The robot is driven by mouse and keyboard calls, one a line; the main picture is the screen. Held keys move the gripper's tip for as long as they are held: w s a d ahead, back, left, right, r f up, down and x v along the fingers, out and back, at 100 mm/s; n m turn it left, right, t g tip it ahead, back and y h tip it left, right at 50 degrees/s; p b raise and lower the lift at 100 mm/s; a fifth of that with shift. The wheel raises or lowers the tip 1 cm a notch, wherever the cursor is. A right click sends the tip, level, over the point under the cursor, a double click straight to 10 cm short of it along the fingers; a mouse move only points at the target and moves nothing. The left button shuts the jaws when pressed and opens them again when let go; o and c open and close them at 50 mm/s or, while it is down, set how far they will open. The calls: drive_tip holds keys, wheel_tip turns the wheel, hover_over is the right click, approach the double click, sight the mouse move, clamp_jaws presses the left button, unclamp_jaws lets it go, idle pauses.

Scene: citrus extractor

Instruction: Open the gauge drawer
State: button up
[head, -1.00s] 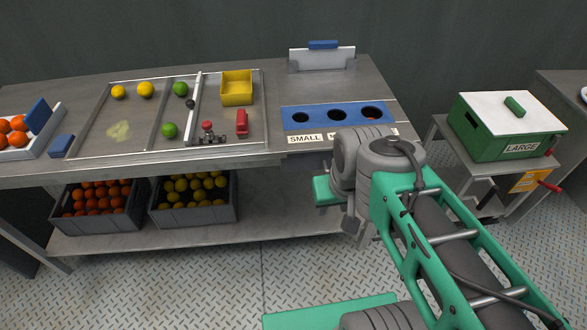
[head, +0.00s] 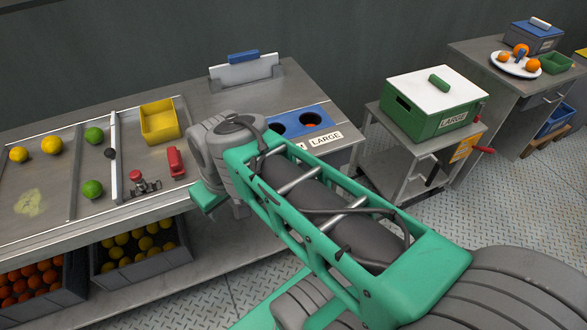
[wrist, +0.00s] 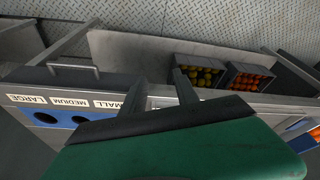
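The blue gauge plate (head: 305,122) has round holes and a LARGE label on the bench's right end; my arm covers part of it. In the wrist view the plate (wrist: 65,118) shows upside down with LARGE, MEDIUM and SMALL labels. A grey bar handle (wrist: 72,69) sits on the bench front near the LARGE and MEDIUM labels; it appears to be the gauge drawer's, and the drawer looks shut. My gripper (wrist: 158,80) has two dark fingers spread apart with nothing between them. It is at the bench front, to the right of the handle in the wrist view, not touching it.
Crates of oranges (head: 35,283) and lemons (head: 135,246) stand on the lower shelf. A green LARGE box (head: 432,110) is on a small stand to the right. A cabinet (head: 520,80) with a drawer handle stands farther right. Patterned floor between them is free.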

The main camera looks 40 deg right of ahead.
drive_tip(key=w+d+f+n+y+b, duration=0.1)
drive_tip(key=w+d+f+n, duration=0.15)
drive_tip(key=d, duration=0.45)
drive_tip(key=w+d+f+n+y+b, duration=0.1)
drive_tip(key=w+d+f+n, duration=0.1)
drive_tip(key=d+n, duration=0.3)
drive_tip(key=w+d+f+n+b, duration=0.2)
drive_tip(key=d, duration=0.6)
drive_tip(key=s+d+f+n+y, duration=0.1)
drive_tip(key=s+d+f+n, duration=0.15)
drive_tip(key=d, duration=0.25)
drive_tip(key=s+d+f+n+y, duration=0.1)
drive_tip(key=s+d+f+n, duration=0.15)
drive_tip(key=d, duration=0.35)
drive_tip(key=x, duration=0.4)
drive_tip(key=b+x, duration=0.1)
drive_tip(key=x, duration=0.1)
drive_tip(key=shift+w+a+f, duration=0.15)
drive_tip(key=shift+w+a, duration=0.15)
drive_tip(key=shift+a, duration=0.1)
drive_tip(key=shift+c, duration=0.2)
clamp_jaws()
